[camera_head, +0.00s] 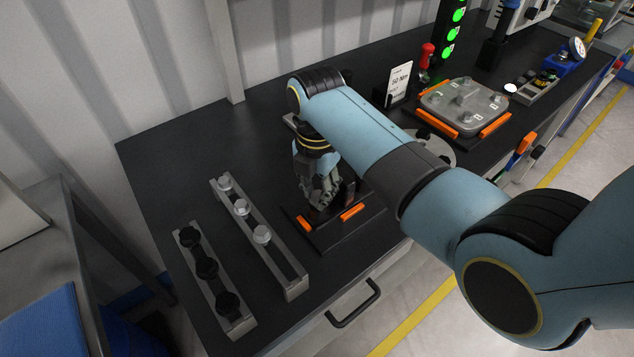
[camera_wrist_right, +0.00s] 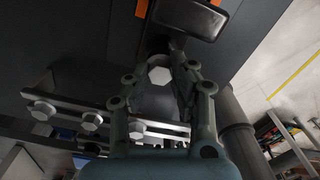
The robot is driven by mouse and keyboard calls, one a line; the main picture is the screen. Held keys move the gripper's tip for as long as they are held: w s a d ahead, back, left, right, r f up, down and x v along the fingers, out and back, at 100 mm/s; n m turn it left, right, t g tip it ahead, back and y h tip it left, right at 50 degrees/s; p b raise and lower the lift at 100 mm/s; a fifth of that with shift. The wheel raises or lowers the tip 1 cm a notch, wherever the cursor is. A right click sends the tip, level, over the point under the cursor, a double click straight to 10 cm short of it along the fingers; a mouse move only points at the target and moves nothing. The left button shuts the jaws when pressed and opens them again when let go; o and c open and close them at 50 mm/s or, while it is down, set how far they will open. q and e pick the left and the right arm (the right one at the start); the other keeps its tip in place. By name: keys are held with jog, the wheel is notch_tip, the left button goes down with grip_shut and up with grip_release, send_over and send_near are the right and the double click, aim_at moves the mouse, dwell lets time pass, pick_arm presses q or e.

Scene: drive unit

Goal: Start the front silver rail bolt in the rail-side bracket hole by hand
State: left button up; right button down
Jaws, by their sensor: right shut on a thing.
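My right gripper (camera_head: 320,198) points down over the dark fixture plate (camera_head: 338,236) with orange clamps. It is shut on a silver bolt, whose hex head (camera_wrist_right: 159,75) shows between the fingers in the wrist view. The bolt's shank is hidden, so I cannot tell whether its tip touches a hole. A dark bracket-like part (camera_wrist_right: 190,18) lies just beyond the fingers. The gripper and arm hide most of the part on the plate in the head view, and I cannot make out the rail-side hole. My left gripper is not in view.
A silver rack (camera_head: 274,254) holds three silver bolts and has a bare front end. A second rack (camera_head: 215,287) with three black bolts stands to its left. A grey cover (camera_head: 463,105), a 50 Nm card (camera_head: 399,84) and a green-lit tower (camera_head: 452,40) stand farther back.

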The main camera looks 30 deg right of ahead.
jog(key=m, duration=0.4)
jog(key=shift+s, duration=0.15)
jog(key=m, duration=0.4)
jog(key=shift+m, duration=0.3)
jog(key=c, duration=1.6)
grip_release()
jog(key=shift+m, duration=0.3)
jog(key=o, duration=0.5)
jog(key=shift+o, duration=0.2)
jog(key=shift+r, duration=0.1)
